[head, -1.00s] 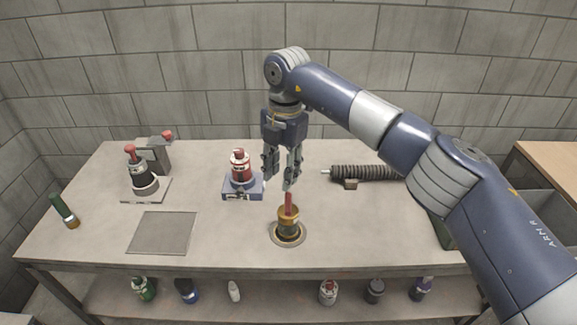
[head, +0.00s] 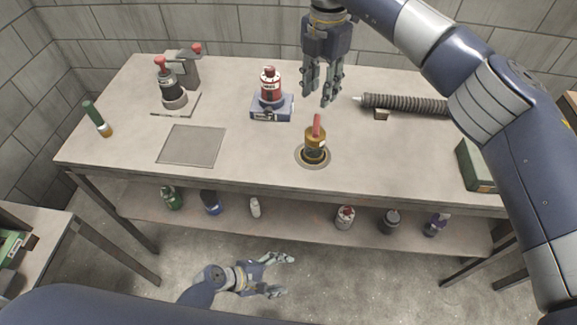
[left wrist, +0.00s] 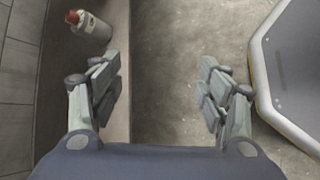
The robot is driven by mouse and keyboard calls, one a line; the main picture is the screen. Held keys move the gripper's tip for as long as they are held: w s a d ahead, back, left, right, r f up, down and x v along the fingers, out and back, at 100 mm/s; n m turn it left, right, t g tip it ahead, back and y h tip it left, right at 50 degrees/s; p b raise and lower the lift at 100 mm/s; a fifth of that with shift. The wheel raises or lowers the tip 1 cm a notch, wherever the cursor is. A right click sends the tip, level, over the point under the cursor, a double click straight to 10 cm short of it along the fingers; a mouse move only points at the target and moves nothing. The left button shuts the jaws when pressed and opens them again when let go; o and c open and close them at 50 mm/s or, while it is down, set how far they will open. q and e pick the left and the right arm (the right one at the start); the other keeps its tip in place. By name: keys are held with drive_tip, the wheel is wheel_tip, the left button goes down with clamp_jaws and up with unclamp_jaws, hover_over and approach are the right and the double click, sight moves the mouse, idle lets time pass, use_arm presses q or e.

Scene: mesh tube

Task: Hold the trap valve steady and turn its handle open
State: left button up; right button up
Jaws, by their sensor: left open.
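The trap valve (head: 315,146) is a brass-coloured body standing upright in a round ring set in the bench top, with a red handle (head: 317,124) on top. My right gripper (head: 317,99) points down just above and behind the red handle. Its fingers are apart with nothing visible between them. My left gripper (head: 285,275) is low in front of the bench, below the top and over the floor, well away from the valve. It is open and empty; in the left wrist view (left wrist: 160,88) its fingers are wide apart. The valve is not in that view.
Several bottles stand on the lower shelf (head: 300,222).

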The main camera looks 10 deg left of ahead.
use_arm(q)
drive_tip(key=w+d+r+n+t+h, duration=0.1)
drive_tip(key=w+d+r+n+h, duration=0.1)
drive_tip(key=r, duration=0.6)
drive_tip(key=w+d+r+n+t+h, duration=0.1)
drive_tip(key=w+d+r+n+h, duration=0.15)
drive_tip(key=r, duration=0.55)
drive_tip(key=w+d+r+n+t+h, duration=0.1)
drive_tip(key=w+d+r+h, duration=0.15)
drive_tip(key=r, duration=0.55)
drive_tip(key=n+t+y, duration=0.5)
drive_tip(key=n+t, duration=0.2)
drive_tip(key=n, duration=0.2)
approach(315, 143)
drive_tip(key=f, duration=0.1)
drive_tip(key=w+f, duration=0.1)
drive_tip(key=f, duration=0.1)
drive_tip(key=shift+w+d+f, duration=0.2)
drive_tip(key=shift+w+f, duration=0.05)
drive_tip(key=shift+w, duration=0.15)
drive_tip(key=shift+w+a, duration=0.15)
drive_tip(key=shift+w, duration=0.1)
drive_tip(key=shift+w+n, duration=0.25)
drive_tip(key=shift+w, duration=0.1)
drive_tip(key=x, duration=1)
